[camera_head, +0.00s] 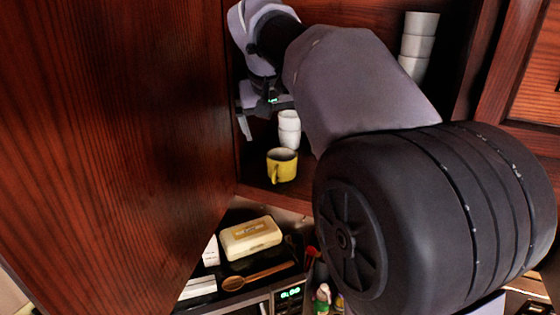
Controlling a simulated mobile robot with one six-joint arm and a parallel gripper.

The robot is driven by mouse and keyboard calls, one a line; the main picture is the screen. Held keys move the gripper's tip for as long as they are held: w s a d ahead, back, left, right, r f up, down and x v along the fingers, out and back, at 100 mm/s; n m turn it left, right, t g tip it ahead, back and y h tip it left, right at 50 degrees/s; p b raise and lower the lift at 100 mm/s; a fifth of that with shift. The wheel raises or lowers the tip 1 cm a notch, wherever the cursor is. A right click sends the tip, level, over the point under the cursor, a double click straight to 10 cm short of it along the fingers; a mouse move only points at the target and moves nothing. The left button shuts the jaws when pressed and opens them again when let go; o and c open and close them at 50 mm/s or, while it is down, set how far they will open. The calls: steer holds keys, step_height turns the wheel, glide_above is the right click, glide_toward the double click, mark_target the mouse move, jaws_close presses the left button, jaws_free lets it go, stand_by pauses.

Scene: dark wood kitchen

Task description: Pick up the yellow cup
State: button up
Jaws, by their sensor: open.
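The yellow cup (283,165) stands upright on the cabinet shelf near its front edge, with its handle facing toward me. My gripper (258,123) is inside the cabinet, above and to the left of the cup. It is open, and I see nothing between its fingers. One finger hangs down at the left, and the other is partly hidden by the gripper body. The gripper and the cup are apart in the picture.
White stacked cups (289,130) stand behind the yellow cup. Another white stack (418,45) is at the right. An open cabinet door (110,140) fills the left. Below are a cream box (250,237), a wooden spoon (255,276) and bottles (322,298).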

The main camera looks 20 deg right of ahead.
mark_target(282, 157)
steer(key=x, duration=0.5)
steer(key=p+x, duration=0.1)
steer(key=x, duration=0.4)
steer(key=p+x, duration=0.1)
steer(key=x, duration=0.4)
steer(key=shift+w+d+r, duration=0.1)
steer(key=shift+d+r, duration=0.1)
steer(key=shift+d, duration=0.15)
steer(key=shift+s+a+r, duration=0.15)
steer(key=shift+s+r, duration=0.05)
steer(key=shift+s, duration=0.15)
steer(key=c, duration=0.6)
steer(key=shift+w, duration=0.1)
steer(key=c, duration=1.1)
